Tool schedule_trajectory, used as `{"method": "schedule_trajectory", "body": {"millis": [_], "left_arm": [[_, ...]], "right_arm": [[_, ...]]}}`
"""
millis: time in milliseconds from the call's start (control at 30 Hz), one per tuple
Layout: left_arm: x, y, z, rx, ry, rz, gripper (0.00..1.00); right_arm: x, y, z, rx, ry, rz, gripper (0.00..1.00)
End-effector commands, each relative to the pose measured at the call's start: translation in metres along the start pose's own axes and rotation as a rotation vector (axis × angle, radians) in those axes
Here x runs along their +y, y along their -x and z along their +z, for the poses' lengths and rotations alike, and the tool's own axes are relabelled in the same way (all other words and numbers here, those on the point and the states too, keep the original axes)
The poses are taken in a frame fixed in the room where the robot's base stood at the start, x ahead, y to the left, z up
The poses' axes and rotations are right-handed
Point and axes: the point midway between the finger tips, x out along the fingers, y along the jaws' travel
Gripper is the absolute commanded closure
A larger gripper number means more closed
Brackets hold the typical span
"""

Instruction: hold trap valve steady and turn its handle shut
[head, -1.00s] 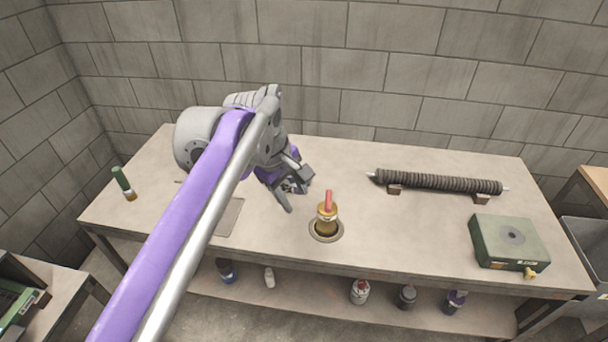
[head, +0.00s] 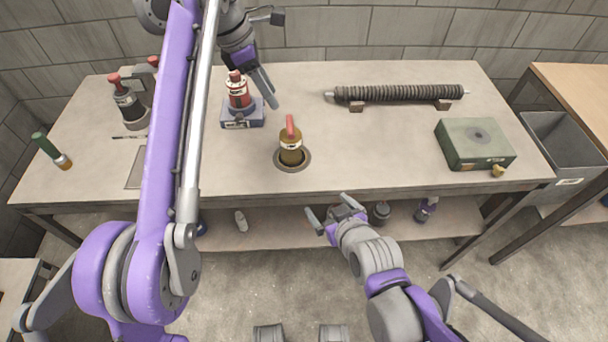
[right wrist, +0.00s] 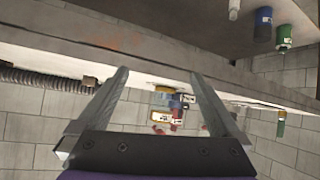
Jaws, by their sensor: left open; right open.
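What looks like the trap valve, a brass body (head: 291,153) with an upright red handle (head: 290,127), stands in a round ring in the middle of the table's front part. My left gripper (head: 268,54) is open behind it, above the table and near a red-and-black fitting (head: 238,92) on a blue-grey block; it touches nothing that I can make out. My right gripper (head: 332,210) is open and empty in front of the table's front edge, to the right of and nearer than the valve. In the right wrist view, the brass valve (right wrist: 160,98) shows small between the open fingers.
A ribbed roller (head: 400,93) lies at the back right, with a green box (head: 474,145) nearer. Bottles sit on the lower shelf.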

Motion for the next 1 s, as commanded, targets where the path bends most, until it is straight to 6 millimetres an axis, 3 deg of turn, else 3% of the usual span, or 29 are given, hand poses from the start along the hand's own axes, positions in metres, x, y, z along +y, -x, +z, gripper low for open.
{"method": "schedule_trajectory", "body": {"millis": [33,133,400,700,1000], "left_arm": [[0.0,0.0,0.0,0.0,0.0,0.0,0.5],[0.0,0.0,0.0,0.0,-0.001,0.0,0.5],[0.0,0.0,0.0,0.0,-0.001,0.0,0.5],[0.0,0.0,0.0,0.0,-0.001,0.0,0.5],[0.0,0.0,0.0,0.0,-0.001,0.0,0.5]], "right_arm": [[-0.01,-0.012,-0.016,0.078,0.021,-0.012,0.0],[-0.02,-0.027,-0.036,0.226,0.013,-0.013,0.0],[-0.029,-0.034,-0.061,0.524,-0.075,0.022,0.0],[-0.028,-0.035,-0.07,0.62,-0.112,0.045,0.0],[-0.024,-0.075,-0.098,0.619,-0.112,0.045,0.0]]}}
